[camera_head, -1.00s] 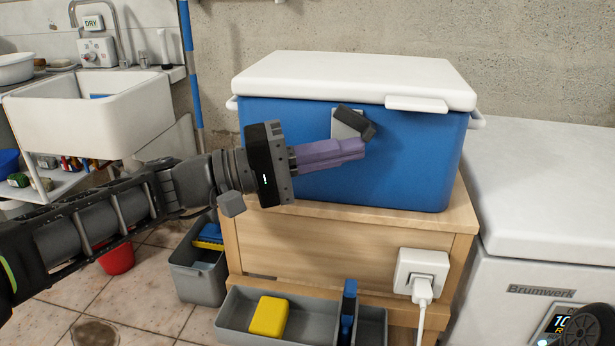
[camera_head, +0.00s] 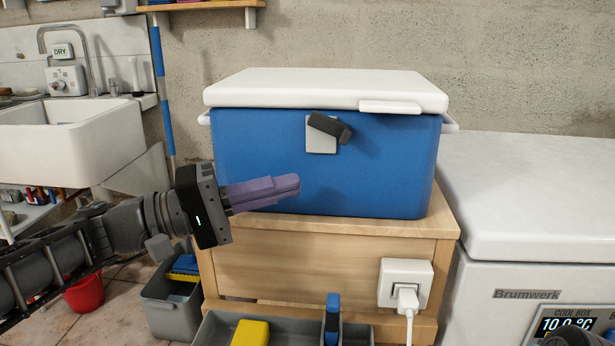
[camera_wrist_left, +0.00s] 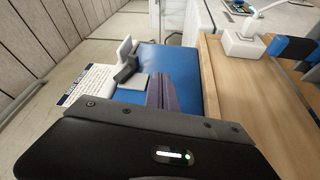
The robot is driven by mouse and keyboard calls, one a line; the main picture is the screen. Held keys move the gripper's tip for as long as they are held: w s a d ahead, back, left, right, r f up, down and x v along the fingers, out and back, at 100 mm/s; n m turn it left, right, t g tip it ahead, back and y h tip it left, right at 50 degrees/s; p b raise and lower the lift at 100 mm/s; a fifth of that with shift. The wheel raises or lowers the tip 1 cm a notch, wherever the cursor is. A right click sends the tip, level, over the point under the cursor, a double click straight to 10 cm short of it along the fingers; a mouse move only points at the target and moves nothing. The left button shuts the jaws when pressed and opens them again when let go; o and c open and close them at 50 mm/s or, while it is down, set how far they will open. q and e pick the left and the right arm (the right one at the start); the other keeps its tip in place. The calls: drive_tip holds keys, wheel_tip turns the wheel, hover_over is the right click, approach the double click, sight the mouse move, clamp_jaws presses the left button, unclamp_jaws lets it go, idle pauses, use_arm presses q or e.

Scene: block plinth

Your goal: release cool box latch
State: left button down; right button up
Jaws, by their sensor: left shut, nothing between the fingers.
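The cool box (camera_head: 265,170) is blue with a closed white lid (camera_head: 320,90) and stands on a wooden plinth. Its dark latch lever (camera_head: 330,127) sits tilted on a white plate (camera_head: 321,143) on the front face. My left gripper (camera_head: 298,186) has purple fingers, shut and empty, below and left of the latch, apart from it. In the left wrist view the fingers (camera_wrist_left: 160,93) point toward the blue face, with the latch (camera_wrist_left: 126,68) beside them. Part of my right arm may show at the bottom right corner; its gripper is not seen.
The wooden plinth (camera_head: 300,255) has a white socket with a plug (camera_head: 405,284) on its front. A grey tray (camera_head: 275,333) with a yellow block is below. A white Brumwerk chest (camera_head: 530,200) stands at right, a sink (camera_head: 65,140) at left.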

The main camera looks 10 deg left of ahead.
use_arm(q)
drive_tip(key=v, duration=0.5)
drive_tip(key=shift+s+a+p, duration=0.1)
drive_tip(key=shift+a+p, duration=0.1)
drive_tip(key=shift+p, duration=0.2)
